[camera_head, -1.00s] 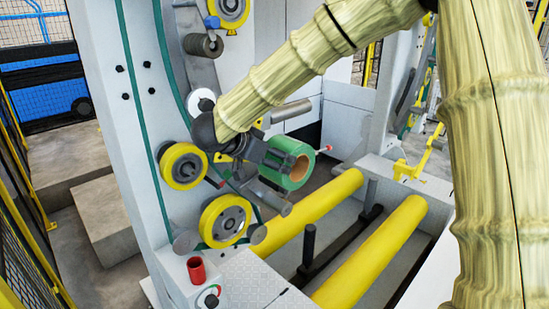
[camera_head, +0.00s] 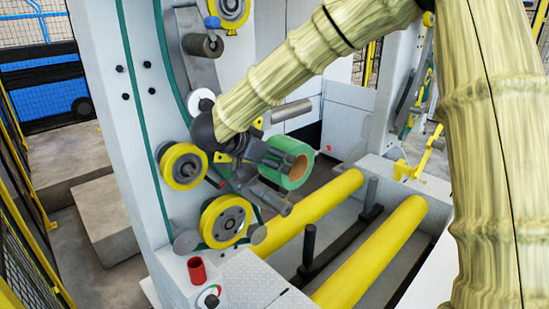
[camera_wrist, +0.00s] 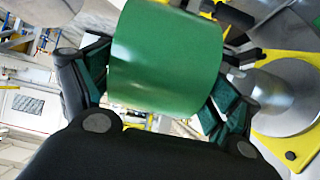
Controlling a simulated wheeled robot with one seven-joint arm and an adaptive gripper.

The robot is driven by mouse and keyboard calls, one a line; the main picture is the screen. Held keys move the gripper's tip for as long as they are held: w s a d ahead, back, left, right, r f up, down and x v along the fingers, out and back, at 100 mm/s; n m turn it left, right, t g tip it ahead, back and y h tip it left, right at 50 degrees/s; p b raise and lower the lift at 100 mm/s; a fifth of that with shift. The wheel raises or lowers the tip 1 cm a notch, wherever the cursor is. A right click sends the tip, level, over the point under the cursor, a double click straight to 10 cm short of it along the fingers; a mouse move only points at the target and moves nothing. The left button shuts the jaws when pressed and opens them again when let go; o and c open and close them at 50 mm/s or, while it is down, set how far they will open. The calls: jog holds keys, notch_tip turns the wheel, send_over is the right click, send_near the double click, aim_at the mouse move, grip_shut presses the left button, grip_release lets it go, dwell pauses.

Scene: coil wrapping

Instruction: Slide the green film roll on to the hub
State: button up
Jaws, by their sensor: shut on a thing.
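The green film roll (camera_head: 296,176) is a short green cylinder with a brown core. My gripper (camera_head: 268,164) is shut on it, in front of the white machine column. In the wrist view, the green roll (camera_wrist: 166,58) fills the middle, with the fingers of my gripper (camera_wrist: 165,88) on either side. The roll is held in the air, its open brown end facing right in the head view. A grey metal cylinder on a round disc (camera_wrist: 262,92), possibly the hub, is right of the roll in the wrist view and apart from it. I cannot clearly identify the hub in the head view.
Yellow-rimmed wheels (camera_head: 183,166) and (camera_head: 225,220) are close to my wrist on the white column (camera_head: 135,130). A grey roller (camera_head: 291,110) lies behind the roll. Two long yellow rollers (camera_head: 372,252) are below. A red cup-like part (camera_head: 197,270) stands at the front.

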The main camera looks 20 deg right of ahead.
jog(key=w+a, duration=0.4)
jog(key=w, duration=0.8)
jog(key=shift+w, duration=0.15)
dwell(6.7)
